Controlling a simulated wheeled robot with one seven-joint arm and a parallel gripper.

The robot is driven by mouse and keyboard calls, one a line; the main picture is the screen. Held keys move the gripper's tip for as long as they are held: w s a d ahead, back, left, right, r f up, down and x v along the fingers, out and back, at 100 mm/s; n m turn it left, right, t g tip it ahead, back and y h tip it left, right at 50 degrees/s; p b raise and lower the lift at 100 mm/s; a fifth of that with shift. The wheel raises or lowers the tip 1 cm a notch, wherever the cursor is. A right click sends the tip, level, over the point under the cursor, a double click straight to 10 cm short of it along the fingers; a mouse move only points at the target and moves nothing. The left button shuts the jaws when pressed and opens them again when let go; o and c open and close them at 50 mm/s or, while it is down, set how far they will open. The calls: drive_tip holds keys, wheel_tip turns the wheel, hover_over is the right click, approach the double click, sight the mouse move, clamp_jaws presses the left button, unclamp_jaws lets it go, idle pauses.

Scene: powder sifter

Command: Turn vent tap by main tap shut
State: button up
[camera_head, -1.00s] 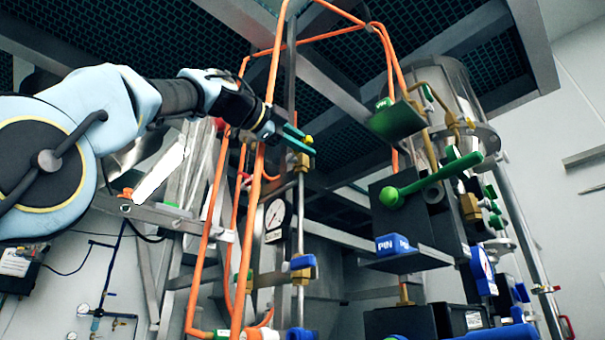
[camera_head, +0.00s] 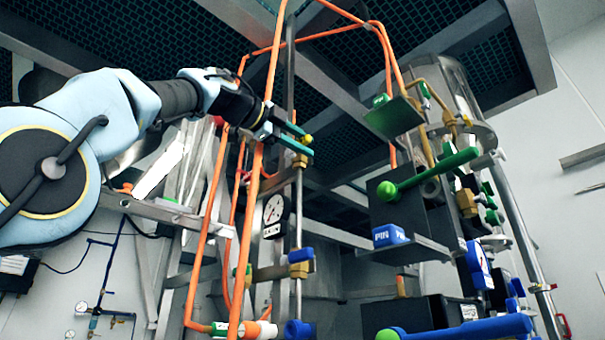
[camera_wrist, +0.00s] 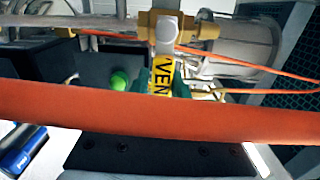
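The vent tap (camera_wrist: 163,75) has a yellow handle with partly visible black letters "VEN" and hangs below a brass body (camera_wrist: 190,28) in the wrist view. In the head view its yellow end (camera_head: 307,138) shows at the tips of my gripper (camera_head: 296,136), above a brass fitting on an upright steel pipe. My gripper's green fingers lie on both sides of the handle, close against it; the wrist view (camera_wrist: 165,88) does not show whether they press on it. An orange pipe hides their lower part. No label shows which tap is the main tap.
An orange pipe (camera_wrist: 160,118) crosses right in front of the wrist camera. Lower on the steel pipe are a blue-handled valve (camera_head: 301,255) and a round gauge (camera_head: 274,208). A green lever (camera_head: 437,171) and a blue lever (camera_head: 465,328) stand to the right.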

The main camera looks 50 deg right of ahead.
drive_tip(key=o, duration=0.3)
drive_tip(key=a+b, duration=0.1)
drive_tip(key=a, duration=0.2)
drive_tip(key=a+b, duration=0.1)
drive_tip(key=a, duration=0.3)
drive_tip(key=a+b, duration=0.2)
drive_tip(key=a, duration=0.1)
drive_tip(key=shift+w+a, duration=0.3)
drive_tip(key=shift+a, duration=0.1)
